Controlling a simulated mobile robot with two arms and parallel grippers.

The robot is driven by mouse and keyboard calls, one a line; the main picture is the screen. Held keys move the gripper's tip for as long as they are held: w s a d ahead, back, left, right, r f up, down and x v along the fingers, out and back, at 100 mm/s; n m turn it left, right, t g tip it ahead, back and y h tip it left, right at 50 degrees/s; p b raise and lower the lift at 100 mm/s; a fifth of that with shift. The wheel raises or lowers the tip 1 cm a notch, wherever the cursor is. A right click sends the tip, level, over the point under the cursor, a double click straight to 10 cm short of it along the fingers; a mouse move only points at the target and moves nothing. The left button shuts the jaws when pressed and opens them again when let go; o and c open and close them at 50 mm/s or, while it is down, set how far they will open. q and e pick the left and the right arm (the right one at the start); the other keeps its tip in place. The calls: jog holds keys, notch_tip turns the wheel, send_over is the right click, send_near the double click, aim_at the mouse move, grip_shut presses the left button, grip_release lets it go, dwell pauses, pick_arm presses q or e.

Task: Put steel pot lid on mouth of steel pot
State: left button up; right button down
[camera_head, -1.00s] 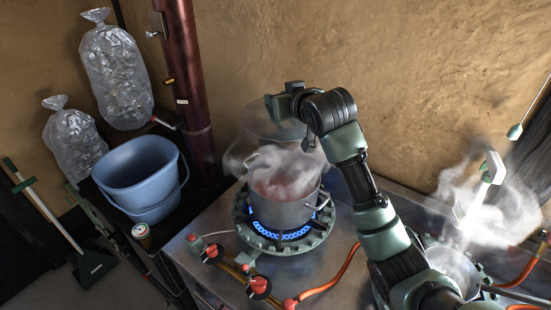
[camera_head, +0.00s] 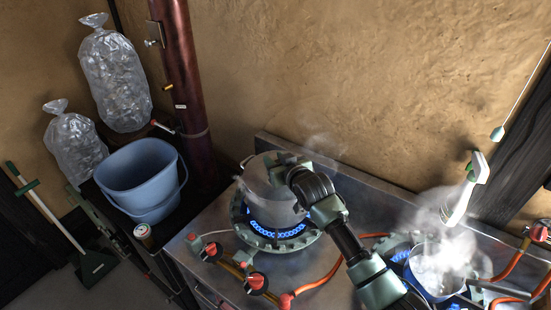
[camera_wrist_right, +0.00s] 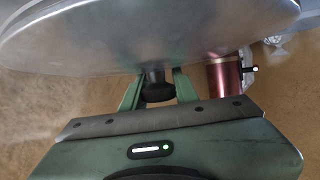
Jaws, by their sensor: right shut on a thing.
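The steel pot (camera_head: 275,214) stands on the left gas burner, which has a blue flame. The steel pot lid (camera_head: 262,178) is at the pot's mouth in the head view and covers most of it; I cannot tell whether it is seated flat or tilted on the rim. My right gripper (camera_head: 290,166) is over the pot. In the right wrist view the lid (camera_wrist_right: 150,35) fills the top, and my right gripper (camera_wrist_right: 157,88) is shut on its dark knob. My left gripper is not in view.
A second steaming pot (camera_head: 437,272) stands on the right burner. Red knobs and orange hoses run along the stove's front. A blue bucket (camera_head: 140,180) and a copper pipe (camera_head: 184,75) stand left. The clay wall is close behind the stove.

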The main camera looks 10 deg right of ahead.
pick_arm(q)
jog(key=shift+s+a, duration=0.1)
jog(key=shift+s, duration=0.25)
pick_arm(e)
jog(key=shift+f, duration=0.1)
jog(key=c, duration=1.1)
grip_release()
jog(key=shift+f, duration=0.1)
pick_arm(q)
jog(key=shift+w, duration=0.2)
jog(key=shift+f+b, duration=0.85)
pick_arm(e)
jog(key=v, duration=1.2)
